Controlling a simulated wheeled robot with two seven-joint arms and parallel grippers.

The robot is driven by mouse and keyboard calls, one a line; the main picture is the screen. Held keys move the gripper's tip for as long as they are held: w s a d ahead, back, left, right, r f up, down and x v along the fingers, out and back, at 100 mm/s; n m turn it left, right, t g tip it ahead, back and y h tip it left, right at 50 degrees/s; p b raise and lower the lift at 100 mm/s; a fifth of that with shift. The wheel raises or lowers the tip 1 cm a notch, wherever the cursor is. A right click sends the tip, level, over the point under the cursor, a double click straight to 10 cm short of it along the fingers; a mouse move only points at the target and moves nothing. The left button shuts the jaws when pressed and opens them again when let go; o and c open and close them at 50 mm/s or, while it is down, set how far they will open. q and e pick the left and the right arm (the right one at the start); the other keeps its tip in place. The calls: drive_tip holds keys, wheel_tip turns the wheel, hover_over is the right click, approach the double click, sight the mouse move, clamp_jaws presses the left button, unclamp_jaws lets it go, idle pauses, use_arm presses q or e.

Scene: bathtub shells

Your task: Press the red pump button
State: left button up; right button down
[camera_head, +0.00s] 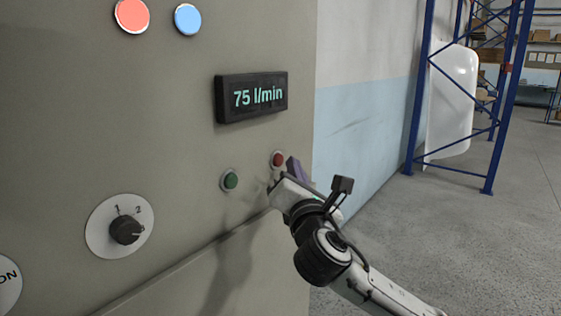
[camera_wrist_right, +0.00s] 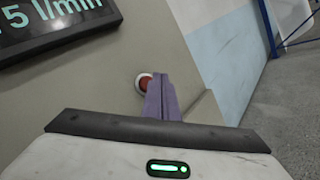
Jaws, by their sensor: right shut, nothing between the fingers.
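The red pump button (camera_head: 278,159) is a small round button in a pale ring on the grey panel, below the display. A green button (camera_head: 230,181) is to its left. My right gripper (camera_head: 292,166) is at the panel, just beside the red button, with its purple fingers shut and empty. In the right wrist view the red button (camera_wrist_right: 144,82) shows just behind the shut fingertips (camera_wrist_right: 158,80), which partly cover it. I cannot tell whether they touch it. My left gripper is not in view.
The panel carries a dark display (camera_head: 252,96) reading 75 l/min, a black rotary knob (camera_head: 126,230) marked 1 and 2, and red (camera_head: 132,14) and blue (camera_head: 187,19) round discs at the top. A blue rack (camera_head: 414,110) with a white shell (camera_head: 452,100) stands to the right. Open floor lies at right.

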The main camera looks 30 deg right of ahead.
drive_tip(key=shift+w, duration=0.1)
drive_tip(key=shift+w+a+p, duration=0.2)
drive_tip(key=shift+w+p, duration=0.1)
drive_tip(key=shift+w+a, duration=0.15)
drive_tip(key=shift+w, duration=0.25)
idle(0.8)
drive_tip(key=shift+s, duration=0.1)
drive_tip(key=shift+s+d+p, duration=0.3)
drive_tip(key=shift+s+p, duration=0.25)
drive_tip(key=shift+s, duration=0.15)
